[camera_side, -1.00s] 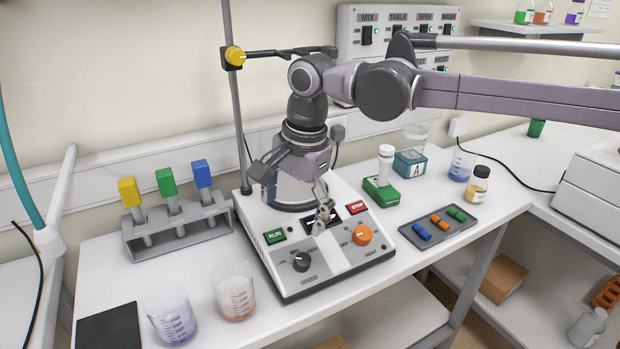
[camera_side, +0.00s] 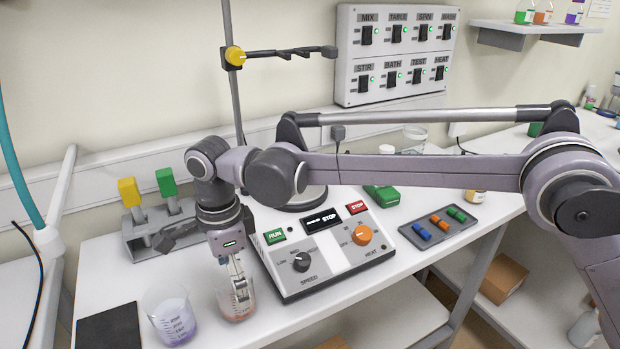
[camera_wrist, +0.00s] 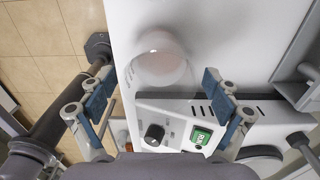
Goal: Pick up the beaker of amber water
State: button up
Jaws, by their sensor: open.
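The beaker of amber water (camera_side: 238,309) stands upright on the white bench, a clear glass with a little amber-pink liquid at the bottom. In the wrist view the beaker (camera_wrist: 158,68) lies between the lines of the two fingers, somewhat beyond their tips. My gripper (camera_side: 237,279) points down over the beaker in the side view, its fingers overlapping the glass. In the wrist view my gripper (camera_wrist: 157,90) is open and empty, with blue pads wide apart. I cannot tell how far the fingertips are from the glass.
A beaker of purple liquid (camera_side: 172,322) stands just left. A black mat (camera_side: 108,327) lies further left. The hotplate stirrer (camera_side: 320,259) is close on the right. The bench's front edge is near.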

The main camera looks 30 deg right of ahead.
jog(key=shift+f, duration=2.7)
jog(key=c, duration=1.3)
